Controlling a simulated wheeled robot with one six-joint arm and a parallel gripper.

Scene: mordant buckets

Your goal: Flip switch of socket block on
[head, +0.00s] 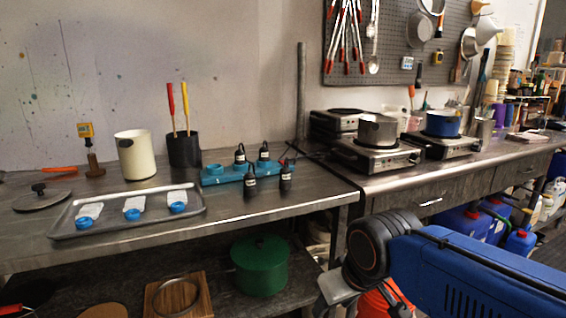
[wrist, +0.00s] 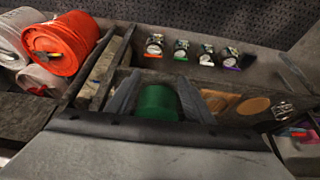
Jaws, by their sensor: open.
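The socket block (head: 225,179) is a long teal block on the metal workbench (head: 255,207), near its back right. Several black plugs with pale labels stand in it or against it. A round teal part shows at its left end. I cannot make out the switch or its position. My gripper (wrist: 158,82) is open and empty in the wrist view, its two dark fingers spread apart. In the head view my arm is at the lower right, in front of the bench and well away from the block. The block does not clearly show in the wrist view.
A tray (head: 62,234) with several blue-capped items lies left of the block. A black holder (head: 184,152) and a cream pot (head: 136,160) stand behind it. A green pot (head: 260,266) is on the lower shelf. Hot plates (head: 378,160) stand on the right counter.

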